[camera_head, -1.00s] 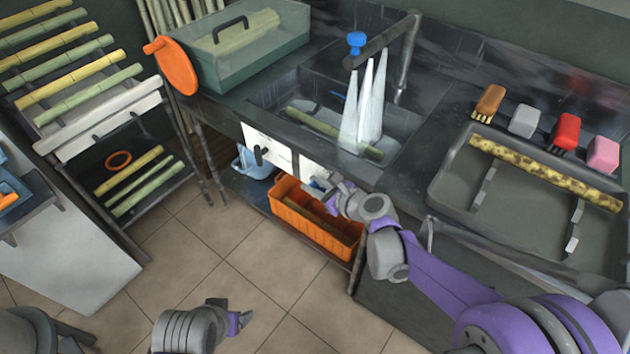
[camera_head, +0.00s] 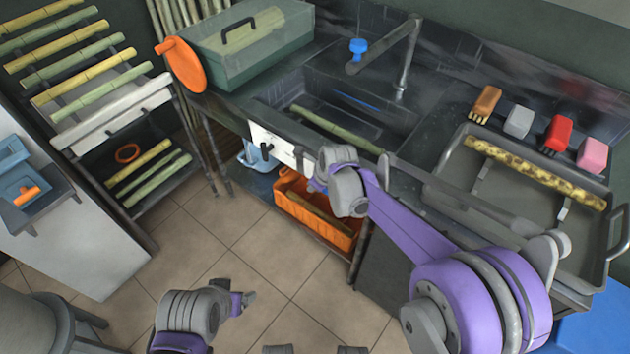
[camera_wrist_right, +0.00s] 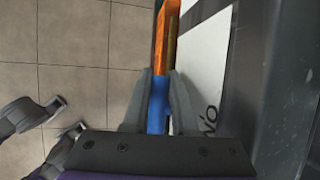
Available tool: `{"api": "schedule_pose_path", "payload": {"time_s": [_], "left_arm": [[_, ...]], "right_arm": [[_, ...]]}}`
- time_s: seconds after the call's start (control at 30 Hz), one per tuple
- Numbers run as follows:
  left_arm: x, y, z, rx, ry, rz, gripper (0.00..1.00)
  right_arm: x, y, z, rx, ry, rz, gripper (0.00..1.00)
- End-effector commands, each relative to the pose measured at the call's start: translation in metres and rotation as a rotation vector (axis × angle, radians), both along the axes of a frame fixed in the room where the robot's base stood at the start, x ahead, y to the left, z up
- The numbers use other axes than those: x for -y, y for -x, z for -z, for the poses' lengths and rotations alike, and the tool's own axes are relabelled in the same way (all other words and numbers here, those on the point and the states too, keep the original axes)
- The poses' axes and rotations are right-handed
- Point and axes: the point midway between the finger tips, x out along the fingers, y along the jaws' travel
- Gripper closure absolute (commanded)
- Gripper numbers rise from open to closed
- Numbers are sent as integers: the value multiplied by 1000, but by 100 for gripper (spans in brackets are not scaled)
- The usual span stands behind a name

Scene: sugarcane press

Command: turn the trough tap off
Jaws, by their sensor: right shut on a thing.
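The tap's dark spout (camera_head: 385,45) with a blue knob (camera_head: 358,46) stands behind the sink trough (camera_head: 290,85). No water shows falling from it. My right gripper (camera_wrist_right: 161,85) is at the trough's white front panel (camera_head: 272,142). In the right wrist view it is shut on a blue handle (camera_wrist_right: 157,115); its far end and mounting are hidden. In the head view my wrist hides most of the handle. My left gripper (camera_head: 236,292) is over the floor, low in the picture, with its fingers apart and empty.
A green cane lies in the trough. An orange crate (camera_head: 290,200) sits on the shelf below. A grey tray (camera_head: 520,215) with a spotted cane stands right, with several brushes and blocks behind it. The tiled floor in front is clear.

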Motion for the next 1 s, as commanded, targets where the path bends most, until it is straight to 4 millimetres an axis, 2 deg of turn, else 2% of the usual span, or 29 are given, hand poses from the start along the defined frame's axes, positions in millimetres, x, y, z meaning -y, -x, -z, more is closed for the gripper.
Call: {"api": "schedule_pose_path", "payload": {"time_s": [0.53, 0.57, 0.6, 0.87, 1.0], "left_arm": [[0, 0, -2, 1, 0, 0, 25], [0, 0, -2, 1, 0, 0, 25], [0, 0, -2, 1, 0, 0, 25], [0, 0, -2, 1, 0, 0, 25], [0, 0, -4, 1, 0, 0, 25]], "right_arm": [[1, 0, 1, -14, 21, 0, 100], [1, 0, 1, -14, 21, 0, 71], [1, 0, 1, -14, 21, 0, 64], [0, 0, 1, -14, 20, -1, 62], [2, 2, -5, -14, 20, -1, 62]]}}
